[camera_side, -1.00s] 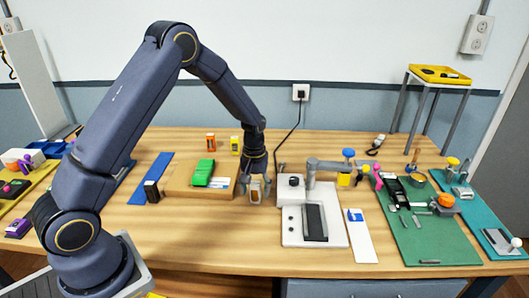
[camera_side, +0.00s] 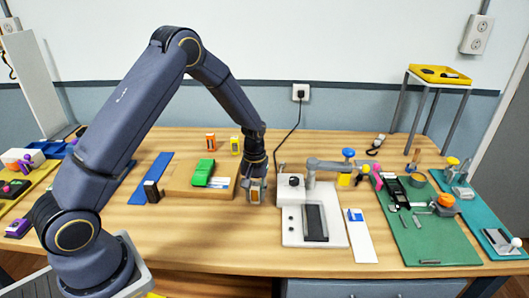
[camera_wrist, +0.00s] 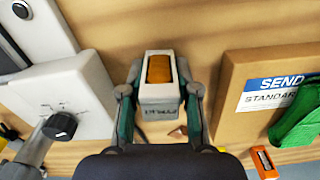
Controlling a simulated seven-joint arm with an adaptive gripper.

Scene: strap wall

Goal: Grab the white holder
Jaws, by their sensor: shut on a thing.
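The white holder (camera_wrist: 158,100) is a small white block with an orange-brown insert in its top. In the wrist view it stands between the two fingers of my gripper (camera_wrist: 158,92), which are shut on its sides. In the side view my gripper (camera_side: 254,186) points down at the table, and the white holder (camera_side: 254,197) shows between the fingers. The fingers hide part of its sides. I cannot tell whether it is clear of the table.
A white machine base (camera_side: 295,232) with a dark pad stands close on the right. A brown box (camera_side: 180,192) with a green item lies on the left. A black cable runs up to the wall outlet (camera_side: 300,92). The front middle of the table is bare.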

